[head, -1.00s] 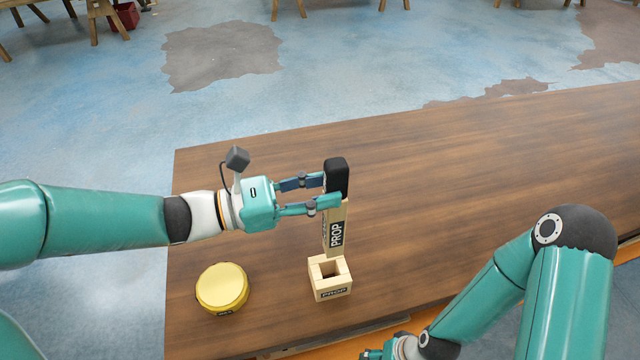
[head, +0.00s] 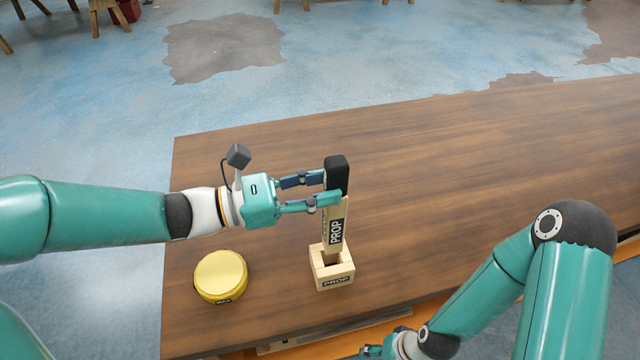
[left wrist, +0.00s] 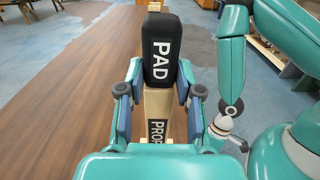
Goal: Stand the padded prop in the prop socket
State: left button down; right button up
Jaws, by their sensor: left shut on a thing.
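The padded prop (head: 334,232) is an upright pale wooden bar with a PROP label and a black padded top (head: 336,173). In the left wrist view the black pad (left wrist: 161,52) shows a PAD label between the fingers. The prop socket (head: 334,282), a square wooden box with a PROP label, stands on the table. The prop's lower end is at the socket's opening, over its back part; I cannot tell how far inside it is. My right gripper (head: 376,352) is at the bottom edge, mostly out of view.
A round yellow tin (head: 221,276) stands on the brown table (head: 480,170) left of the socket. The table's front edge runs close below the socket. The table's middle and right are clear.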

aim_at(324, 227)
pick_arm(q)
jog(key=shift+f+b, duration=2.7)
jog(key=shift+f, duration=0.55)
jog(key=shift+f+b, duration=1.8)
jog(key=shift+f, duration=0.35)
jog(key=c, duration=0.7)
grip_release()
jog(key=shift+a, duration=0.1)
jog(key=v, duration=1.2)
